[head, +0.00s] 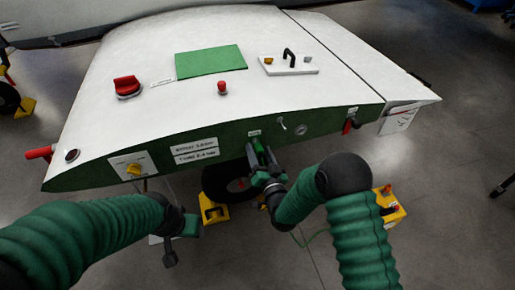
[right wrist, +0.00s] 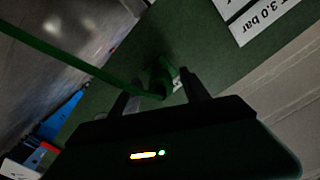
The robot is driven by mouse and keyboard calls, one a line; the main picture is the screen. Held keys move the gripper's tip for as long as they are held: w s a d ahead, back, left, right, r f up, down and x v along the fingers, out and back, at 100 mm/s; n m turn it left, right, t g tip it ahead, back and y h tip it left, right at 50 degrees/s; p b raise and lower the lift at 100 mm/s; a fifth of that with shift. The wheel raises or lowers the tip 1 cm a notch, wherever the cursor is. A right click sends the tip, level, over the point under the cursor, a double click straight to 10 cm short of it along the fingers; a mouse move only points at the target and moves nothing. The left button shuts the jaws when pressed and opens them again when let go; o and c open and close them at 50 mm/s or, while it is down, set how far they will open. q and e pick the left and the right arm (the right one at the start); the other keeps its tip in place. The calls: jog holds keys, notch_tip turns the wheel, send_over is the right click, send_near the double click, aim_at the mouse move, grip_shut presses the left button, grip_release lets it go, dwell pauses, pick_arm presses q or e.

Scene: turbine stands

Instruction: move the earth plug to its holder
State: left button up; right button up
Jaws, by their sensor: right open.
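The green earth plug (right wrist: 160,78) sits at the green front face of the turbine body, with its cable (right wrist: 75,66) running off to the left in the right wrist view. In the head view the plug (head: 260,145) is small, under a little white label. My right gripper (head: 264,166) is open at the plug; in the right wrist view its two fingers (right wrist: 158,97) stand on either side of it. My left gripper (head: 178,236) hangs low at the left, clear of the body; its jaws are too unclear to read. I cannot make out which part is the holder.
The white body top carries a red knob (head: 127,86), a green panel (head: 210,61) and a black-handled plate (head: 290,65). The front face has a yellow switch (head: 133,169) and a gauge (head: 301,130).

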dwell(0.7)
grip_shut()
dwell(1.2)
